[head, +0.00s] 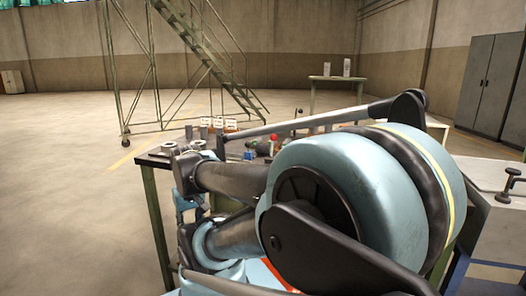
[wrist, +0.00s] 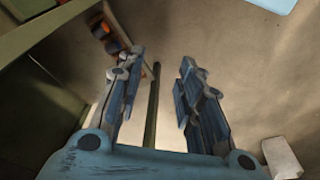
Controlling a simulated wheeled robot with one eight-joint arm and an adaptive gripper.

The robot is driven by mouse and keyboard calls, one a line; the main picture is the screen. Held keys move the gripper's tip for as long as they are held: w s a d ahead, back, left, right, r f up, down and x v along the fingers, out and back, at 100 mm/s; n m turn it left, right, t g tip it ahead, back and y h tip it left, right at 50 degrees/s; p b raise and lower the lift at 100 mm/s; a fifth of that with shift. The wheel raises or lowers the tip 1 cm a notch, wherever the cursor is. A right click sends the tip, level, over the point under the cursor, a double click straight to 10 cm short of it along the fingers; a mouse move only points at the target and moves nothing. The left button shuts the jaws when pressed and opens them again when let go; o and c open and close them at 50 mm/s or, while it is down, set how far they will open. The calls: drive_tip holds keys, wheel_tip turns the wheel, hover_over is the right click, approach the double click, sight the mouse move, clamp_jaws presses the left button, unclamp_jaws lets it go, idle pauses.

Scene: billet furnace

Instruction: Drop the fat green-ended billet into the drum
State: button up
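My gripper (wrist: 162,66) is open in the wrist view, its two blue fingers apart with nothing held between them. Bare floor and a thin dark upright post show beyond the fingers. In the head view my arm fills the front right, and it hides part of the workbench (head: 152,161). I cannot pick out the fat green-ended billet in either view. The drum cannot be made out either. Round dark pieces with orange and blue parts (wrist: 112,46) show at the upper left of the wrist view, too small to name.
The bench carries grey metal parts (head: 170,149), a blue block (head: 248,155), a red ball (head: 273,138) and white items (head: 230,125). A stair frame (head: 205,55) stands behind. A dark cabinet (head: 488,80) is at right. Open floor (head: 60,200) lies left. A pale block (wrist: 281,157) lies lower right.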

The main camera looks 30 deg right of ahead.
drive_tip(key=shift+o, duration=1.4)
drive_tip(key=o, duration=0.8)
drive_tip(key=shift+d+r, duration=0.25)
drive_tip(key=shift+r, duration=0.85)
wheel_tip(320, 180, up, 28)
drive_tip(key=m+g+h, duration=0.1)
drive_tip(key=m, duration=0.9)
hover_over(260, 148)
drive_tip(key=d, duration=0.2)
drive_tip(key=f, duration=1.1)
drive_tip(key=shift+w+d, duration=0.35)
drive_tip(key=shift+d, duration=0.05)
drive_tip(key=shift+a+f, duration=0.15)
drive_tip(key=shift+f, duration=1)
drive_tip(key=shift+a+f, duration=0.15)
drive_tip(key=shift+f, duration=1)
drive_tip(key=shift+d+f, duration=0.1)
drive_tip(key=shift+f, duration=0.55)
